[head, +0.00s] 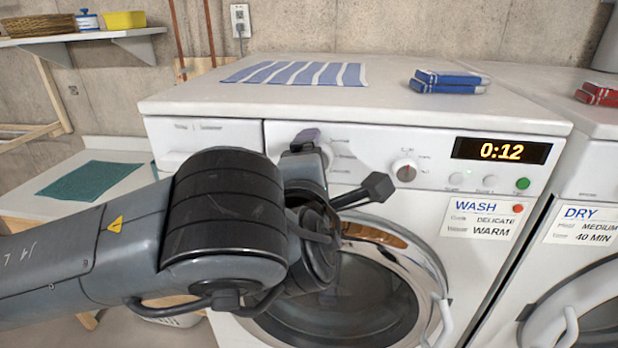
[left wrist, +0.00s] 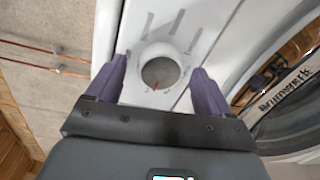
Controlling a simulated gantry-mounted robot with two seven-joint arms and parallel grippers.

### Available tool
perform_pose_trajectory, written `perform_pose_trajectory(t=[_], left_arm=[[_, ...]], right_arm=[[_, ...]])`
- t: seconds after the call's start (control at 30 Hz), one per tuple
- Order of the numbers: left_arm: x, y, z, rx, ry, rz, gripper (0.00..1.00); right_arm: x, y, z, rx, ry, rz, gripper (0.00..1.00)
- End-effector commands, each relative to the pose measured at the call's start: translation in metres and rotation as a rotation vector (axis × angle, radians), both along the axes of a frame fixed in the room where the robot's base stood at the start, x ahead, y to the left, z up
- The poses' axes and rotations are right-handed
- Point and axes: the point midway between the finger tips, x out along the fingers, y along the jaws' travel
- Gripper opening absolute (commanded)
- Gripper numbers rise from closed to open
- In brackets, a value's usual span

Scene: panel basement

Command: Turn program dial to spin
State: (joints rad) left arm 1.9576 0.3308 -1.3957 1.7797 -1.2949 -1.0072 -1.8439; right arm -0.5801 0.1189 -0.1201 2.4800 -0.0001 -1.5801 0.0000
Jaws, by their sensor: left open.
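The program dial (left wrist: 161,71) is a round grey knob on the washer's white front panel, with a small red mark near its lower edge in the left wrist view. In the head view the dial (head: 327,156) is mostly hidden behind my left gripper (head: 308,143). In the left wrist view the purple fingers of my left gripper (left wrist: 158,68) are spread, one to each side of the dial, with visible gaps. I cannot tell how far the fingertips are from the panel. My right gripper is in neither view.
A second knob (head: 405,170) sits right of the dial, near a display (head: 501,151) reading 0:12 and several buttons. The round washer door (head: 437,275) is below. A striped cloth (head: 296,74) and blue boxes (head: 448,81) lie on top. A dryer (head: 590,185) stands at right.

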Motion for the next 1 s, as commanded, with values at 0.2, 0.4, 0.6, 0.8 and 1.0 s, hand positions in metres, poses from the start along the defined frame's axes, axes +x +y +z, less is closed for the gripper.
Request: perform_pose_trajectory(t=[0.2,0.4,0.6,0.8,1.0], left_arm=[[-0.019,0.001,0.002,0.002,-0.001,-0.004,0.81],[-0.038,-0.001,0.008,0.007,-0.013,-0.012,0.81],[-0.051,0.005,0.007,0.006,-0.008,-0.002,0.81],[-0.075,0.008,0.007,0.006,-0.007,-0.003,0.81],[-0.094,0.011,0.009,0.003,-0.004,-0.004,0.81]], right_arm=[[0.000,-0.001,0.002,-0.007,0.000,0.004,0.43],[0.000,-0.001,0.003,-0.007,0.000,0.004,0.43],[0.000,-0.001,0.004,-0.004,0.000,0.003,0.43],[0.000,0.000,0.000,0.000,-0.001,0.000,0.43],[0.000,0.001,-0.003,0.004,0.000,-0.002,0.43]])
